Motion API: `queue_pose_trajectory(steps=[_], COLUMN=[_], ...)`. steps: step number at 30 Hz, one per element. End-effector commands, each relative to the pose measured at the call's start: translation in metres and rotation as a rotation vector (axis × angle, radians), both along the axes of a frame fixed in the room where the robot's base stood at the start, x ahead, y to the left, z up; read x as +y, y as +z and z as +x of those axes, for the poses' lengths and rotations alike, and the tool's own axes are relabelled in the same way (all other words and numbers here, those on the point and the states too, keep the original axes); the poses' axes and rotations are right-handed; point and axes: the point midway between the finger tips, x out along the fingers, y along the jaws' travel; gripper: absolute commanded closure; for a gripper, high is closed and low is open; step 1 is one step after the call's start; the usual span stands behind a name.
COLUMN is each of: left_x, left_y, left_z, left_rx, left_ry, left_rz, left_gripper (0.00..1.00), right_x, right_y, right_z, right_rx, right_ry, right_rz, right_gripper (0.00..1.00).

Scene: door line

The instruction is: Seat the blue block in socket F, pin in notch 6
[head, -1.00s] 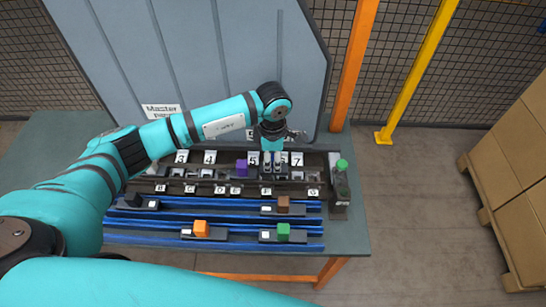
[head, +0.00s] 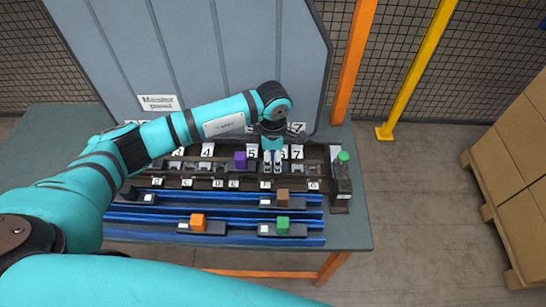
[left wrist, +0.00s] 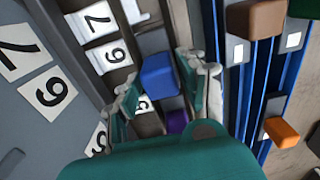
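My left gripper (head: 272,168) points down over the back part of the board, close to the label 6. In the left wrist view the blue block (left wrist: 160,75) lies between the two fingers (left wrist: 160,92), which appear shut on it. The label 6 (left wrist: 112,55) is just left of the block. In the head view the fingers hide the block. I cannot tell how deep it sits in socket F, or where its pin is relative to notch 6. My right gripper is not in view.
A purple block (head: 240,159) stands on the board left of the gripper. Orange (head: 198,221), green (head: 283,224) and brown (head: 283,195) blocks sit on carriers along the blue rails in front. A green-capped post (head: 343,158) stands at the right end. The panel (head: 220,50) rises behind.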

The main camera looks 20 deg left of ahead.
Motion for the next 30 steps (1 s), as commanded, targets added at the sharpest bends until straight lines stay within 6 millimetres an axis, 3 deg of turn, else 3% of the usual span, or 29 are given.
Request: queue_pose_trajectory(steps=[3,14,30], left_x=[0.0,0.0,0.0], left_y=[0.0,0.006,0.107], left_z=[0.0,0.0,0.0], left_rx=[0.0,0.0,-0.002], left_ry=[0.0,0.0,0.0], left_rz=[0.0,0.001,0.001], left_gripper=[0.42,0.42,0.42], right_x=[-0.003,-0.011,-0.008], right_y=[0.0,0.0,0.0], right_z=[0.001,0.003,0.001], right_rx=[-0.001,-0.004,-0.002], right_ry=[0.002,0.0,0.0], right_rz=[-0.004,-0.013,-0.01], right_gripper=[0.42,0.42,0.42])
